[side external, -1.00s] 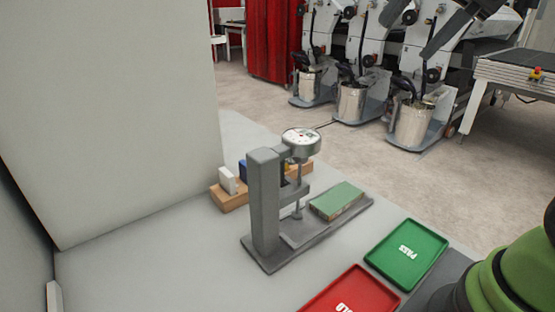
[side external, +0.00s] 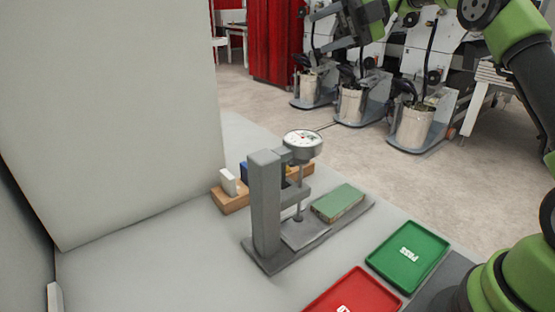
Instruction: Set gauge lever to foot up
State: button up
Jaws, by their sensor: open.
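The gauge stand (side external: 265,210) is a grey upright post on a flat base, with a round white-faced dial (side external: 303,141) at its top. A thin spindle (side external: 298,205) hangs below the dial towards a small plate (side external: 304,234). I cannot tell whether its foot touches the plate. The gauge lever cannot be made out clearly. A green-topped block (side external: 338,202) lies at the right end of the base. My gripper (side external: 318,30) is open and empty, high above and beyond the gauge, apart from everything on the table.
A green PASS tray (side external: 408,256) and a red tray (side external: 355,294) lie to the right and front. A wooden block holding small coloured pieces (side external: 233,202) stands behind the gauge. A tall pale panel (side external: 110,120) rises at left. The table front left is clear.

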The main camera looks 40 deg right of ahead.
notch_tip(320, 180, down, 21)
jog(key=shift+m, duration=0.3)
jog(key=x, duration=0.9)
jog(key=shift+w+a+f, duration=0.1)
jog(key=shift+w+a, duration=0.1)
jog(key=shift+a, duration=0.15)
